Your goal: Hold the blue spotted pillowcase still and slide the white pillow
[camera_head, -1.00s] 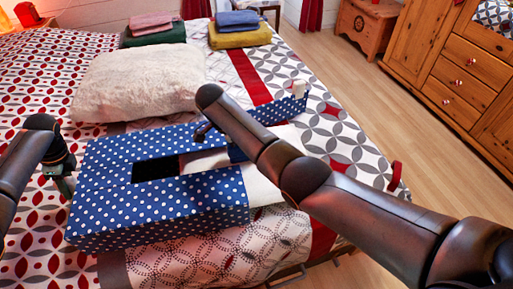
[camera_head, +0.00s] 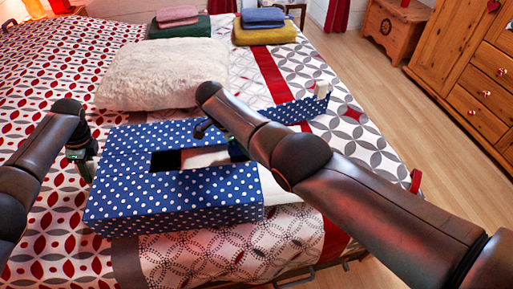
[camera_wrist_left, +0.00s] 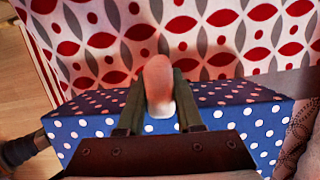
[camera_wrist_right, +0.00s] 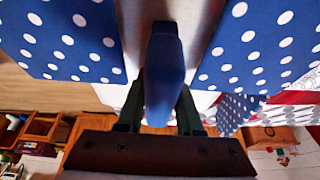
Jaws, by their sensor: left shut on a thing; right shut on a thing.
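The blue spotted pillowcase (camera_head: 180,205) lies on the bed like a flat box with a dark opening in its top. Some of the white pillow (camera_head: 205,156) shows in that opening, and white also shows at the pillowcase's right end. My left gripper (camera_head: 84,166) is at the pillowcase's left end. In the left wrist view it (camera_wrist_left: 160,100) is shut on a rounded pinkish-white tab (camera_wrist_left: 158,80). My right gripper is mostly hidden behind its own arm in the head view. In the right wrist view it (camera_wrist_right: 162,105) is shut on a blue tab (camera_wrist_right: 165,65).
A fluffy white cushion (camera_head: 165,75) lies behind the pillowcase. Folded towels (camera_head: 265,30) are stacked at the far end of the bed. A spotted flap with a white tab (camera_head: 320,90) and a red tab (camera_head: 415,181) are at the right. Open floor separates the bed from a wooden cabinet (camera_head: 450,50).

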